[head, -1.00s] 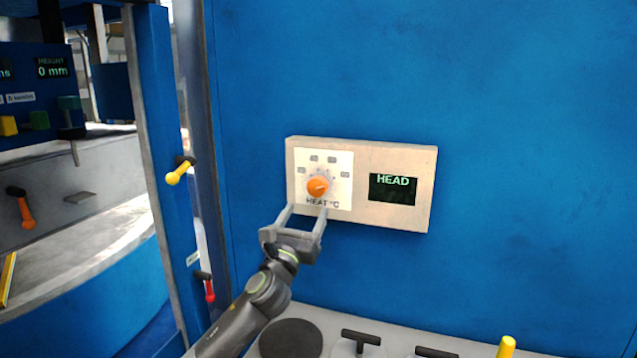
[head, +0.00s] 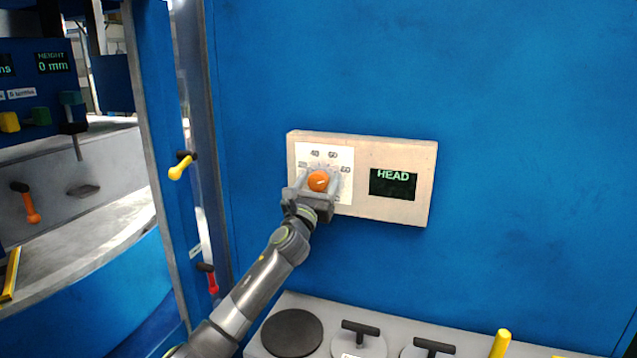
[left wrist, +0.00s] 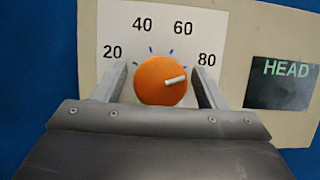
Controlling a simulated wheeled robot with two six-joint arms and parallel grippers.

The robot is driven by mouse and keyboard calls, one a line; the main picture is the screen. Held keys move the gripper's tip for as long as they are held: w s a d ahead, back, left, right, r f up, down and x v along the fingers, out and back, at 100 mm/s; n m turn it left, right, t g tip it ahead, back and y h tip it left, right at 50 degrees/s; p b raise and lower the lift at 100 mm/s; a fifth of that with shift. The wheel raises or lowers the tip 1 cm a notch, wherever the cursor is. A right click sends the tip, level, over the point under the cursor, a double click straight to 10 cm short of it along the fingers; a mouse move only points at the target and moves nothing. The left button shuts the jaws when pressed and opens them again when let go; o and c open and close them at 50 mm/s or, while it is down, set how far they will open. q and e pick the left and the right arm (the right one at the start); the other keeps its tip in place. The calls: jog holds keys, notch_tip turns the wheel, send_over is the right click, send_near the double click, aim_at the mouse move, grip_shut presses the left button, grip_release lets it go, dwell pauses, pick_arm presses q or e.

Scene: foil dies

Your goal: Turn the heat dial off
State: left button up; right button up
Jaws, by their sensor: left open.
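The orange heat dial (head: 318,181) sits on a white scale plate on a beige panel (head: 356,205) on the blue wall. In the left wrist view the dial (left wrist: 160,82) has a white pointer mark aimed right and slightly up, a little below the direction of the 80. The numbers 20, 40, 60 and 80 show around it. My left gripper (head: 320,178) is open at the dial, with one finger on each side; it also shows in the left wrist view (left wrist: 161,85). Whether the fingers touch the dial I cannot tell. The lower scale plate is hidden behind the gripper. My right gripper is out of view.
A dark display (head: 392,184) reading HEAD is on the panel's right side. Below, a grey ledge holds a dark disc (head: 291,332), discs with black handles (head: 360,340) and a yellow peg (head: 500,343). Yellow (head: 180,166) and red (head: 208,278) levers are at left.

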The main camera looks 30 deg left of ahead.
pick_arm(q)
jog(key=c, duration=1)
